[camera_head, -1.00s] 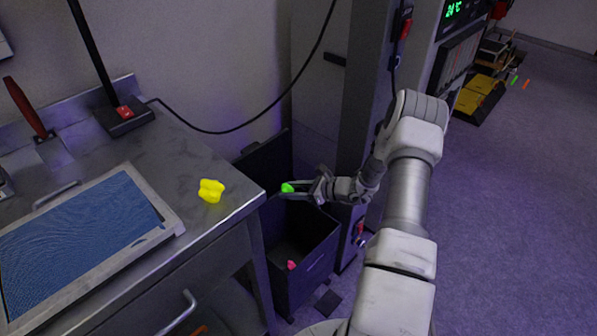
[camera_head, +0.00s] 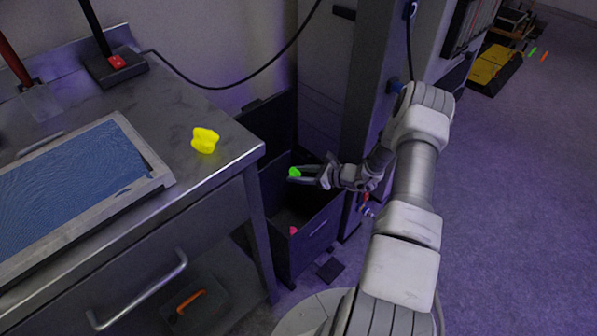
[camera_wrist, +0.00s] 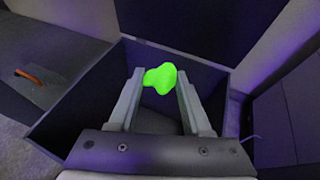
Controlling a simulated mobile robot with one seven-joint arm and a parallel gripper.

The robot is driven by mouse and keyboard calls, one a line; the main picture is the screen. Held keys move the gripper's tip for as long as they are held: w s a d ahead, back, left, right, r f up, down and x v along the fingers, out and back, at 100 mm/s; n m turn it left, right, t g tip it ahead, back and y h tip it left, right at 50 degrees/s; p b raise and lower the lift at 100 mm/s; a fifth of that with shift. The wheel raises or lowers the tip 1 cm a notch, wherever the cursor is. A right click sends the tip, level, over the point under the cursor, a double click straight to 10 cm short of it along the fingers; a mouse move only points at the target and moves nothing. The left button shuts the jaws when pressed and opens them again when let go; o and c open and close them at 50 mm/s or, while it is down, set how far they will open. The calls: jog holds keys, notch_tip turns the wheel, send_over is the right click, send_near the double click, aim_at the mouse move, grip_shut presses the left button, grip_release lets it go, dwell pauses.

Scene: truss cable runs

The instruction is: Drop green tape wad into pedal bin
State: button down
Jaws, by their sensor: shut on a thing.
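The green tape wad (camera_head: 295,172) is held between the fingertips of my gripper (camera_head: 298,175). In the wrist view the bright green wad (camera_wrist: 160,78) sits between the two finger ends (camera_wrist: 160,90), over the bin's opening. The pedal bin (camera_head: 312,243) is a dark open box with its lid (camera_head: 268,128) up at the back, standing right of the steel bench. In the wrist view the bin's rim (camera_wrist: 85,92) surrounds the fingers. Most of the bin's floor is dark.
A yellow wad (camera_head: 205,140) lies on the steel bench (camera_head: 215,115) near its right corner, beside a framed blue screen (camera_head: 70,190). A grey column (camera_head: 375,100) stands right of the bin. Open floor (camera_head: 500,220) lies to the right.

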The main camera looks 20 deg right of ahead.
jog(key=shift+f, duration=0.1)
jog(key=shift+c, duration=1.4)
grip_release()
jog(key=p+v, duration=0.4)
jog(key=v, duration=1.3)
jog(key=shift+r, duration=0.25)
jog(key=shift+d, duration=0.15)
